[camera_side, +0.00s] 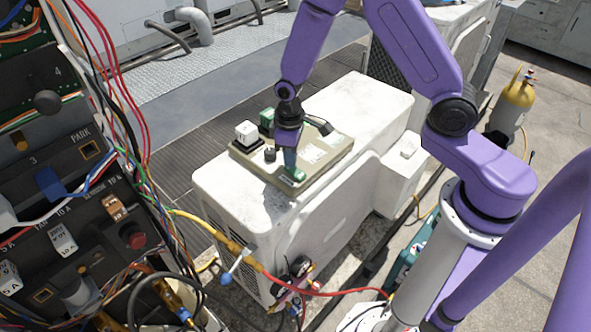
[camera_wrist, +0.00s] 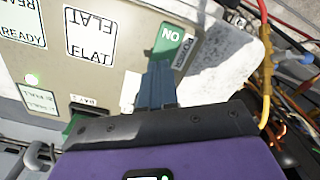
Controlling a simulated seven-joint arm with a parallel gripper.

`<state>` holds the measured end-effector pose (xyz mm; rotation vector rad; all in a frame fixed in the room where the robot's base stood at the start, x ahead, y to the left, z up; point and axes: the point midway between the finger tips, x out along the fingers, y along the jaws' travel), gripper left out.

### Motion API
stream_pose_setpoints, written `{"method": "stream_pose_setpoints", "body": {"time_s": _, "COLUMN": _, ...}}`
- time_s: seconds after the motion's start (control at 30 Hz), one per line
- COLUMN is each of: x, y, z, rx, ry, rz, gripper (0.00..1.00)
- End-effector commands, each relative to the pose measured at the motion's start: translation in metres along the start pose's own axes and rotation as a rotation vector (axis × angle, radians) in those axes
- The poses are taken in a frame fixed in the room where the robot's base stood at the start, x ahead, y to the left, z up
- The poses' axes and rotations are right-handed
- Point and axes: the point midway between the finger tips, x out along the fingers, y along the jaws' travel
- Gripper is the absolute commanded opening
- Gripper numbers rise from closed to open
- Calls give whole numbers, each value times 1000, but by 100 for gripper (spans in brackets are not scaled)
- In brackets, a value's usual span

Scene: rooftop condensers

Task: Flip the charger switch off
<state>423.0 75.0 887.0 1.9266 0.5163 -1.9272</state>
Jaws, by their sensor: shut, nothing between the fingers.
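The charger panel (camera_side: 322,152) is a flat beige-green box lying on a white condenser unit. A green switch (camera_side: 294,177) sits near its front edge. In the wrist view the green switch (camera_wrist: 169,40) shows white letters reading "NO" from this side, with a small label beside it that I cannot read surely. My gripper (camera_side: 289,168) points down at the panel beside this switch. Its fingers (camera_wrist: 158,70) are shut and empty, with tips close to the switch's lower edge; I cannot tell whether they touch it.
A wired rack (camera_side: 60,190) stands left; hoses hang in front.

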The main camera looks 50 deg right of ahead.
Motion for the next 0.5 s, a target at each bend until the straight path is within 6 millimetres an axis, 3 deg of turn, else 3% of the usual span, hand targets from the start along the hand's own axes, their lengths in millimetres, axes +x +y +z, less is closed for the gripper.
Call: {"method": "stream_pose_setpoints", "body": {"time_s": 0.5, "x": 7, "y": 0, "z": 0, "rx": 0, "ry": 1, "rz": 0, "gripper": 0}}
